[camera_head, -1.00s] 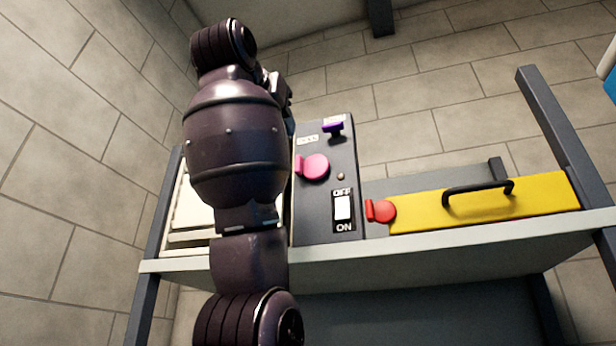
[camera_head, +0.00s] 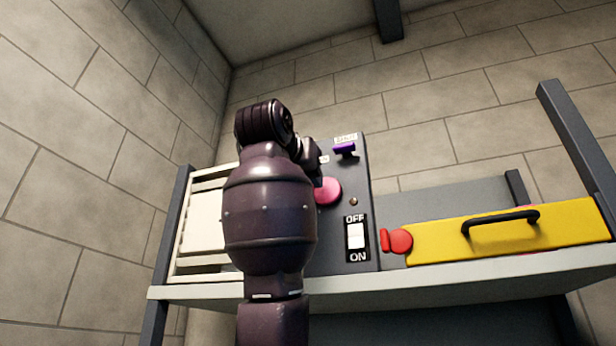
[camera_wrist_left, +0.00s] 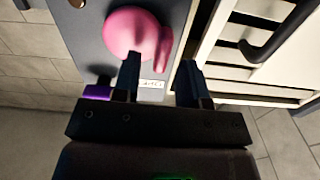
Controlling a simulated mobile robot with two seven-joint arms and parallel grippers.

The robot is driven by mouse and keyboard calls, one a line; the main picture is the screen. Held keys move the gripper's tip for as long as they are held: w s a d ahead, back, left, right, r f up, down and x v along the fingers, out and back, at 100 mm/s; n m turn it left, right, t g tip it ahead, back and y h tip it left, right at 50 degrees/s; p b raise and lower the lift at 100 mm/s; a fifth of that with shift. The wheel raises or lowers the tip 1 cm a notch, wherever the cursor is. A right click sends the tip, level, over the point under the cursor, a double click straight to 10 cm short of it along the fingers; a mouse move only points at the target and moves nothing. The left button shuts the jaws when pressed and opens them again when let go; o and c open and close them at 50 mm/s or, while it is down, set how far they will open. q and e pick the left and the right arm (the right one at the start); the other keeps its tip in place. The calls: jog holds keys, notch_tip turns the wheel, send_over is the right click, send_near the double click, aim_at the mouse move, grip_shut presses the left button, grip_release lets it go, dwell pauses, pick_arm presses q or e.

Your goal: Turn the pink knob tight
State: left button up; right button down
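The pink knob (camera_head: 328,191) sits on the dark grey panel (camera_head: 325,258), its left side hidden behind my left arm in the head view. In the left wrist view the round pink knob (camera_wrist_left: 132,30) has a bar-like lever (camera_wrist_left: 164,48) on its right side. My left gripper (camera_wrist_left: 160,70) is open, with its two dark fingers apart. The lever lies between the fingertips in that picture, with one finger overlapping the knob's lower edge; I cannot tell whether they touch. My right gripper is in neither current view.
The panel also carries a purple knob (camera_head: 345,149) and a white OFF/ON switch (camera_head: 356,236). To the right, a red knob (camera_head: 400,241) adjoins a yellow panel (camera_head: 435,245) with a black handle (camera_head: 500,224). A cream slatted panel (camera_head: 200,230) stands left, partly behind my arm.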

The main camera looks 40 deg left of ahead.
pick_arm(q)
jog(key=shift+x, duration=1)
jog(key=shift+s, duration=0.1)
grip_shut()
pick_arm(e)
jog(key=shift+s, duration=0.4)
